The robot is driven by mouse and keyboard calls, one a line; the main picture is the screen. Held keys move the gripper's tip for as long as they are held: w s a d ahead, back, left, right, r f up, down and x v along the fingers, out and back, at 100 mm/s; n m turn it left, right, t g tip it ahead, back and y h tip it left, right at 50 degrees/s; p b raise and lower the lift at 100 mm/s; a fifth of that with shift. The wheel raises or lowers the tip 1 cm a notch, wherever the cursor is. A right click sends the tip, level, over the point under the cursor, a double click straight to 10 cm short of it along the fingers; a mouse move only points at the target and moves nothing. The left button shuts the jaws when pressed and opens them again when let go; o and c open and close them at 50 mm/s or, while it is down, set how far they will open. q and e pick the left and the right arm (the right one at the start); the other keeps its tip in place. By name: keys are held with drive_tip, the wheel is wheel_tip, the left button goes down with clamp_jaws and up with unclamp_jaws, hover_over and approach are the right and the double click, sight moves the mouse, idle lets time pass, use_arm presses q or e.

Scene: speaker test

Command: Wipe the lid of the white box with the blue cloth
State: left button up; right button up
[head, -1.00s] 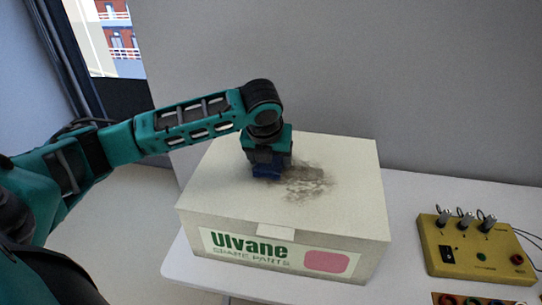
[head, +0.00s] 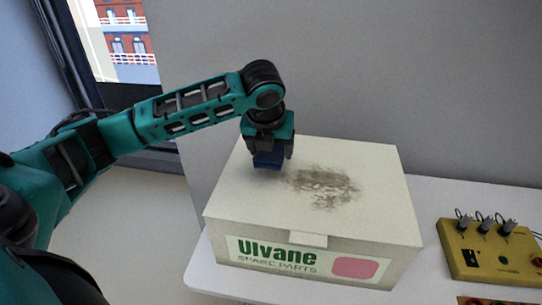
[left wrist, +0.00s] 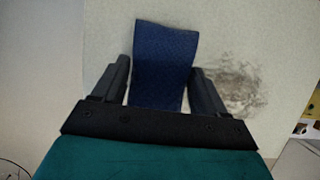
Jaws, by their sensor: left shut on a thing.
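The white box (head: 225,205) stands closed on the table, with "Ulvane SPARE PARTS" and a pink patch on its front label. A dark smudge (head: 325,185) lies around the middle of its lid; it also shows in the left wrist view (left wrist: 235,85). My left gripper (head: 268,151) is over the left rear part of the lid, left of the smudge. It is shut on the blue cloth (left wrist: 163,60), which sticks out beyond the fingers. The cloth is low over the lid; I cannot tell whether it touches. My right gripper is not in view.
The white table (head: 432,195) has a yellow control box (head: 485,252) with knobs and cables to the right of the white box. Part of another item (head: 490,301) shows at the bottom right edge. A grey wall (head: 400,80) stands behind.

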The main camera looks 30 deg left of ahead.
use_arm(q)
drive_tip(key=shift+a+r, duration=0.1)
drive_tip(key=shift+r, duration=2.05)
